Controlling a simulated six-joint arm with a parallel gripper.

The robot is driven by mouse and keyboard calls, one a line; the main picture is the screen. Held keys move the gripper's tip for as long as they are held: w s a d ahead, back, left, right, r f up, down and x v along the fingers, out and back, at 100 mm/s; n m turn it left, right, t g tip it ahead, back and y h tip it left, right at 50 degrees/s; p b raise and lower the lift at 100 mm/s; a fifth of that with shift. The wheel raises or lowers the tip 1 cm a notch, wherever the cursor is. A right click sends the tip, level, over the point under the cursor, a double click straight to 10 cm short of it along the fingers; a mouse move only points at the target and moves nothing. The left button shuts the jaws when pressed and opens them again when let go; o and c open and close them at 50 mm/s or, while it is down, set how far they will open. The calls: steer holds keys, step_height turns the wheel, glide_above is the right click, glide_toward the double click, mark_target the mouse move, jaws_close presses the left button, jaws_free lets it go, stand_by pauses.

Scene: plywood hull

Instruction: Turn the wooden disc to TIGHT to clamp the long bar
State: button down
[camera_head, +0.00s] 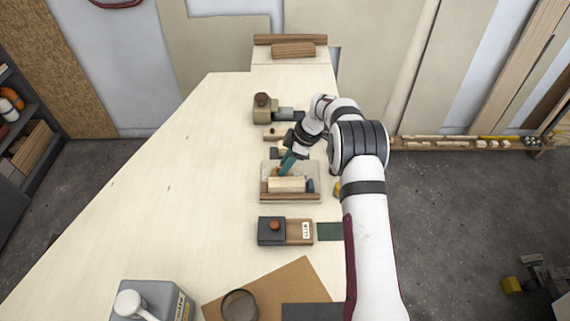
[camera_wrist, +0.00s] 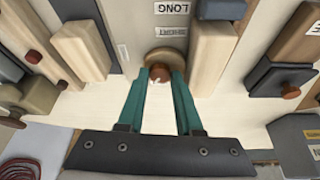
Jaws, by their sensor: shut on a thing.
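The round wooden disc (camera_wrist: 170,54) shows in the wrist view at the near edge of a grey plate (camera_wrist: 142,32). My gripper (camera_wrist: 160,73) is shut on it, with its two teal fingertips on either side and a dark brown part of it between them. The plate carries labels LONG and SHORT, upside down in this view; I cannot read a TIGHT mark. A pale wooden bar (camera_wrist: 213,55) lies along the plate's right side.
A dark block with a red knob (camera_head: 275,226) stands nearer the camera. A beige block with a brown knob (camera_head: 262,99) stands farther back. A grey jug (camera_head: 155,300) and a round container (camera_head: 240,305) are at the front. The tabletop's left is clear.

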steer(key=n, duration=0.2)
steer(key=n+g, duration=0.1)
steer(key=n, duration=0.1)
steer(key=n+g, duration=0.1)
steer(key=n, duration=0.1)
steer(key=shift+w+h, duration=0.3)
steer(key=shift+n+g, duration=0.3)
steer(key=shift+n, duration=0.1)
steer(key=c, duration=0.6)
jaws_free()
steer(key=r, duration=0.2)
steer(key=d+r, duration=0.1)
steer(key=r, duration=0.2)
steer(key=shift+s, duration=0.1)
steer(key=s+d+r, duration=0.1)
steer(key=d+r, duration=0.1)
steer(key=d, duration=0.1)
steer(key=s+d+r, duration=0.1)
steer(key=d+r, duration=0.1)
steer(key=d, duration=0.1)
steer(key=s+d+r, duration=0.2)
steer(key=d, duration=0.1)
steer(key=shift+d, duration=0.4)
steer(key=shift+r, duration=0.1)
